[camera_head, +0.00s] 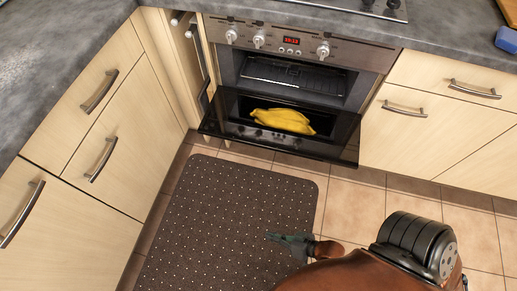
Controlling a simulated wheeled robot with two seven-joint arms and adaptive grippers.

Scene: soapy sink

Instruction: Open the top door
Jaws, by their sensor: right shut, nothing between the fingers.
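The oven (275,73) is built into the cabinets at the top middle. Its black glass door (345,133) is folded down and stands open, with the dark cavity and a wire rack (285,77) showing behind it. A yellow cloth-like thing (283,120) shows at the middle of the door; I cannot tell how it rests there. My right gripper (275,237) is shut and empty. In the picture it lies below the oven door, over the dark mat, apart from the door. My left gripper is not in view.
Wooden cabinets with metal handles stand at left (98,92) and right (473,89) under a grey counter (60,55). A blue sponge-like thing (507,39) lies on the right counter. A dark dotted mat (225,205) covers the tiled floor (350,207) before the oven.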

